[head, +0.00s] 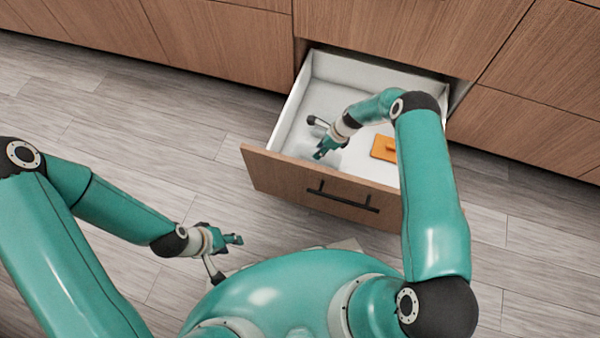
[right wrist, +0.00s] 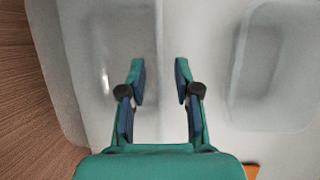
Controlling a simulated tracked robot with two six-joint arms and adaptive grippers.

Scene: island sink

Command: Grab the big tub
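In the right wrist view, a large clear tub (right wrist: 95,45) lies on the left inside the drawer, and its right edge runs between my right gripper's fingers. A second clear tub (right wrist: 270,70) shows on the right; the left one looks larger. My right gripper (right wrist: 160,78) is open, with its two fingers apart and no visible grip on the edge. In the head view, my right gripper (head: 319,139) is down in the drawer, and the tubs are hard to make out there. My left gripper (head: 238,240) is outside the drawer; its opening is unclear.
The open drawer (head: 289,120) has white walls and a wooden front (head: 270,175) with a black handle (head: 343,198). An orange object (head: 384,148) lies in it, right of my right gripper. Closed cabinet fronts (head: 215,40) stand behind. The wooden floor (head: 120,130) at left is clear.

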